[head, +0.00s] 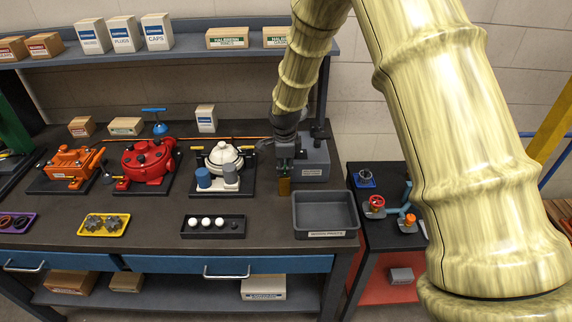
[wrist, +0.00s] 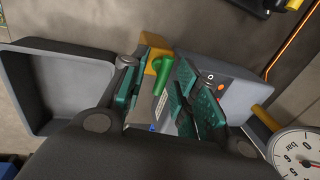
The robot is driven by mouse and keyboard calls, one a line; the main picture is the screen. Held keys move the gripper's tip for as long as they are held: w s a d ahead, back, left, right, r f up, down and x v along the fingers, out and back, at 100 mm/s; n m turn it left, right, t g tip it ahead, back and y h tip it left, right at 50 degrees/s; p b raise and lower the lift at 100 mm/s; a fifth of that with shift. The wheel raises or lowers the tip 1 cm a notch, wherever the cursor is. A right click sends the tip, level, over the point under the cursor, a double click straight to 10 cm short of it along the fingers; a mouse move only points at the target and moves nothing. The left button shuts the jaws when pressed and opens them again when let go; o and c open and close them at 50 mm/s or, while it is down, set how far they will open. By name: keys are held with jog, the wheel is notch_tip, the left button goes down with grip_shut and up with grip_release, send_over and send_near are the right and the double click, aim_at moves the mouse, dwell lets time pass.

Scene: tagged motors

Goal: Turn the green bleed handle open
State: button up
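The green bleed handle (wrist: 160,78) shows in the wrist view, upright in the picture beside a yellow block (wrist: 153,62). My gripper (wrist: 160,97) is open, its two teal-padded fingers on either side of the handle. A gap shows between the handle and the right finger; whether the left finger touches it I cannot tell. In the head view my gripper (head: 285,168) points down at the bench, left of the grey box (head: 313,160). A small yellow-brown piece (head: 284,187) shows just under it. The green handle cannot be made out there.
A grey bin (head: 325,215) stands in front and to the right of my gripper. A white-domed unit (head: 222,158) with cylinders is to the left, then red (head: 148,160) and orange (head: 75,163) units. A pressure gauge (wrist: 298,152) sits at the wrist view's lower right.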

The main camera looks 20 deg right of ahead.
grip_shut()
jog(key=shift+d, duration=0.1)
